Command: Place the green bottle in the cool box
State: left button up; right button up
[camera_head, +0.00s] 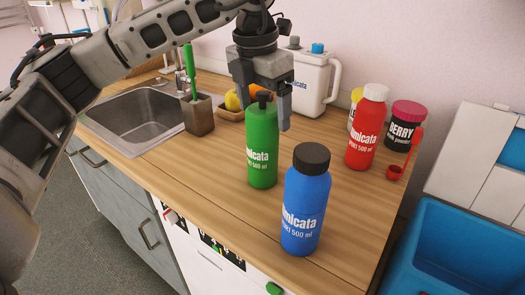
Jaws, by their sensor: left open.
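My left gripper (267,108) is open and points down at the top of the green bottle. Its fingers appear on either side of the cap; I cannot tell whether they touch it. A blue open-topped box (460,215), which looks like the cool box, is at the lower right beyond the counter's edge, partly cut off by the frame. My right gripper is not in view.
A red bottle (366,130), a dark berry jar (404,122) and a red scoop (397,172) stand at the right back. A white jug (312,85) is against the wall. A sink (140,115) and a brush holder (198,115) are at left.

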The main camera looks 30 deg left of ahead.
pick_arm(q)
jog(key=shift+f, duration=0.4)
jog(key=c, duration=1.7)
jog(key=shift+r, duration=0.1)
grip_shut()
jog(key=shift+r, duration=0.1)
